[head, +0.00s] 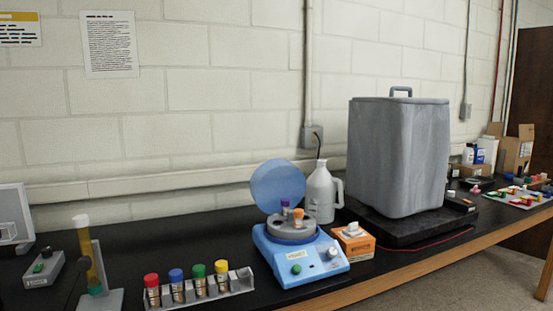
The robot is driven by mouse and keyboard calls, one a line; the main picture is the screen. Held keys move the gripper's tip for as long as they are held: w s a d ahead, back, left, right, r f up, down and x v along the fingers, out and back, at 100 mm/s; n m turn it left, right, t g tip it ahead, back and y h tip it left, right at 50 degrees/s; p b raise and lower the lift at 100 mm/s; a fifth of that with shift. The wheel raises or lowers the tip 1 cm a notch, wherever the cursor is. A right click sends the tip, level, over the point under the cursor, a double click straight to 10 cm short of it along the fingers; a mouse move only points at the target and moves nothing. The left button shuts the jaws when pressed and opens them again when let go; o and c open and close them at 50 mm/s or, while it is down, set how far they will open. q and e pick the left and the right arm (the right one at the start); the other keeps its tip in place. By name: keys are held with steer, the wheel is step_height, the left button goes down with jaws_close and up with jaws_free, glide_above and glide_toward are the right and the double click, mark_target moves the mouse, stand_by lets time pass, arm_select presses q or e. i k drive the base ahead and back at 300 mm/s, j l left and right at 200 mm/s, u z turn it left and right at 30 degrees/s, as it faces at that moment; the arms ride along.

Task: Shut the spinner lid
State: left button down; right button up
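The spinner (302,266) is a light blue benchtop machine on the black bench, right of the picture's middle. Its round translucent blue lid (278,186) stands open, tilted up at the back. In the grey rotor bowl (290,234) sit a purple-capped tube (285,210) and an orange-capped tube (298,217). Neither of my grippers shows in the head view.
A rack (205,292) with several capped tubes stands left of the spinner. An orange box (353,244) is close at its right, a white jug (321,193) behind it. A large grey covered bin (397,155) stands further right. The bench's front edge is near the spinner.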

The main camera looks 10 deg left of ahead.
mark_target(275, 181)
steer(key=i+l, duration=0.15)
steer(key=l, duration=0.2)
steer(key=i+l+u, duration=0.15)
steer(key=l, duration=0.2)
steer(key=i+l, duration=0.1)
steer(key=l, duration=0.25)
steer(key=i+l+u, duration=0.15)
steer(key=l, duration=0.2)
steer(key=i+l, duration=0.1)
steer(key=l, duration=0.3)
steer(key=u, duration=0.05)
